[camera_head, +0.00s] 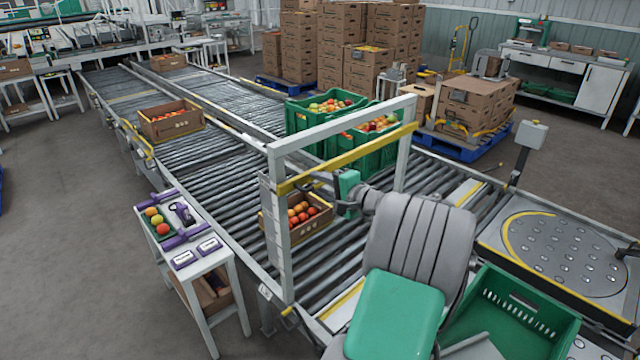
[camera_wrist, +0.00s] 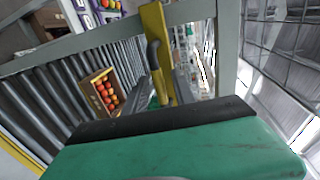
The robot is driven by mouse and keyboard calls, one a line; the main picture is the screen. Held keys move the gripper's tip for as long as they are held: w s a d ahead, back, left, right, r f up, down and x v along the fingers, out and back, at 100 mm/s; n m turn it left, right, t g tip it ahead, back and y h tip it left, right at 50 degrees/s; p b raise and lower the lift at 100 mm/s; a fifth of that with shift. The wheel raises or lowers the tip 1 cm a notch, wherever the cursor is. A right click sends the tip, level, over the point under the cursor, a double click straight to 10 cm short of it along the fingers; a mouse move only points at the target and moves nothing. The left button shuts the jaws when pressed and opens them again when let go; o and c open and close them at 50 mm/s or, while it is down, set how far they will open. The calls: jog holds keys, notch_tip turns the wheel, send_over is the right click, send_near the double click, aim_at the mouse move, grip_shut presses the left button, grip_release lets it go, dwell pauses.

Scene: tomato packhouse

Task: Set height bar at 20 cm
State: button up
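The yellow height bar (camera_head: 350,158) spans a light grey gantry frame (camera_head: 340,122) over the roller conveyor, a little below its top beam. A pale marked strip (camera_head: 268,215) runs down the left post; its figures are too small to read. My gripper (camera_head: 312,184) is at the bar's left half, close to it. In the wrist view, the bar (camera_wrist: 154,22) runs down towards the space between my two fingers (camera_wrist: 170,88), which stand apart. A grey curved handle (camera_wrist: 153,55) shows on the bar, beside the left finger. I cannot tell whether the fingers touch bar or handle.
A cardboard box of tomatoes (camera_head: 318,226) sits on the rollers beneath the gantry; another box (camera_head: 172,128) is farther up. Green crates (camera_head: 302,118) of produce stand behind the frame. A small side table (camera_head: 214,262) stands at left. An empty green crate (camera_head: 545,318) is at lower right.

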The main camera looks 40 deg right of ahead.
jog(key=shift+c, duration=0.4)
grip_shut()
dwell(0.9)
